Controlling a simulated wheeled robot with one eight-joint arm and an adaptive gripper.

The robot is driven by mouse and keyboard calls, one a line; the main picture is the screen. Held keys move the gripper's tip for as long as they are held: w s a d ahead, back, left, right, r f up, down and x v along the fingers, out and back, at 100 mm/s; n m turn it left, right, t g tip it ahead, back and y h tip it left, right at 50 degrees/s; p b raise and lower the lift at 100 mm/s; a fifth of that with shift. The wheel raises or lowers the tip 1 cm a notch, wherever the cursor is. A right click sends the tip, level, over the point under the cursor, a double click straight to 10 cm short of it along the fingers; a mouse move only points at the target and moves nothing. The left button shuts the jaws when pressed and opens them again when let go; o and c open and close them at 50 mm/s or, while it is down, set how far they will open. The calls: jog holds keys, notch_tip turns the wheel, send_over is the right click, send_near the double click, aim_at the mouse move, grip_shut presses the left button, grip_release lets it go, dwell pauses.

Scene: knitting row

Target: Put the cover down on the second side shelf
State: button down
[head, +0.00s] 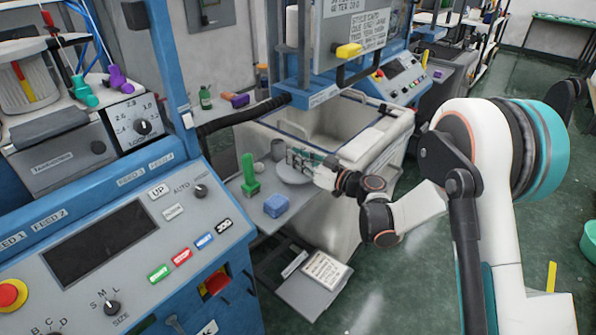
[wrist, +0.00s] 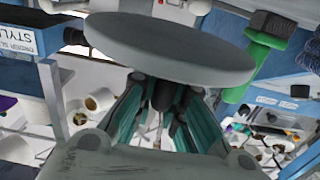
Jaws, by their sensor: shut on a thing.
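The cover is a flat round grey disc (wrist: 170,48), in front of my fingertips in the wrist view. In the head view the cover (head: 290,174) is partly hidden behind my gripper (head: 303,161). My gripper (wrist: 166,98) is shut on the cover; the exact grip point is hard to see. The cover is at the right end of a grey side shelf (head: 237,186) between two blue machines. I cannot tell whether it touches the shelf.
On the shelf are a green bolt-like piece (head: 249,178), a blue block (head: 276,205) and a grey cup (head: 278,150). A large pale bin (head: 335,120) stands behind. A low tray (head: 300,300) with a printed card (head: 326,270) is below. Green floor is open to the right.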

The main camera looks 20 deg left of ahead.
jog(key=shift+f+b, duration=0.6)
jog(key=shift+f, duration=1.35)
jog(key=shift+f, duration=0.2)
jog(key=c, duration=1.7)
grip_release()
jog(key=shift+o, duration=0.2)
jog(key=shift+r, duration=0.15)
jog(key=shift+s+d, duration=0.1)
jog(key=shift+d, duration=0.2)
jog(key=p+v, duration=0.2)
jog(key=v, duration=0.9)
jog(key=shift+d, duration=0.15)
